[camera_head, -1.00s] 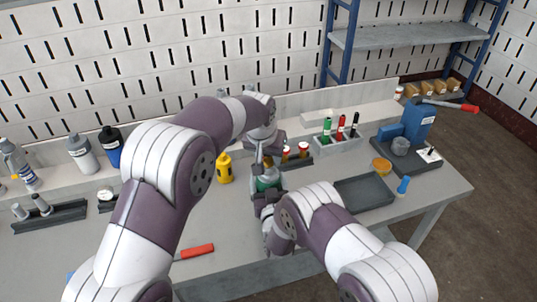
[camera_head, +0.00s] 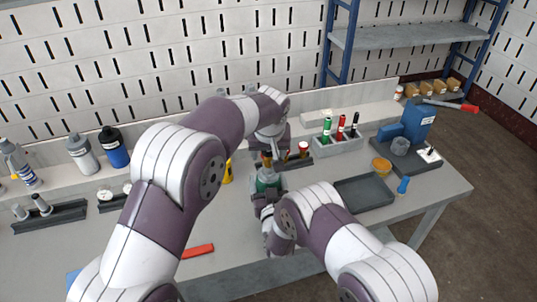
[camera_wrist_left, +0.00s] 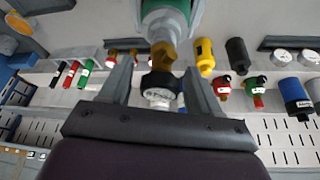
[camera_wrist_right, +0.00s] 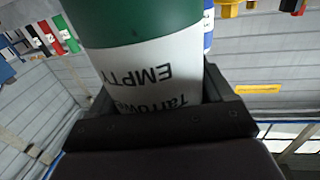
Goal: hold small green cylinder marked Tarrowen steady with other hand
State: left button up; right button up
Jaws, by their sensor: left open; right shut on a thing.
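The small green cylinder (camera_head: 268,184) stands about upright over the table's front middle. In the right wrist view it (camera_wrist_right: 140,60) has a green band above a white label reading "Tarrowen" and "EMPTY". My right gripper (camera_head: 264,203) is shut on its body. In the left wrist view a brass valve (camera_wrist_left: 164,54) sits on the cylinder's end, with a black-rimmed round part (camera_wrist_left: 158,86) beyond it. My left gripper (camera_wrist_left: 158,72) is open, with a finger on each side of the valve and round part. I cannot tell whether either finger touches them.
A yellow cylinder (camera_head: 228,172) stands behind to the left. A holder (camera_head: 338,145) with green, red and black cylinders is at the back right. A dark tray (camera_head: 364,192) lies right of my right arm. A red-handled item (camera_head: 198,251) lies at the front left.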

pick_arm(q)
jog(key=shift+r, duration=0.7)
jog(key=m+h, duration=0.1)
jog(key=m, duration=0.2)
jog(key=m+h, duration=0.1)
jog(key=m, duration=0.2)
jog(key=shift+g, duration=0.4)
jog(key=m+h, duration=0.1)
jog(key=m, duration=0.2)
jog(key=shift+m+g+h, duration=0.6)
jog(key=shift+m+g, duration=0.1)
jog(key=shift+m, duration=0.8)
jog(key=shift+f, duration=1.3)
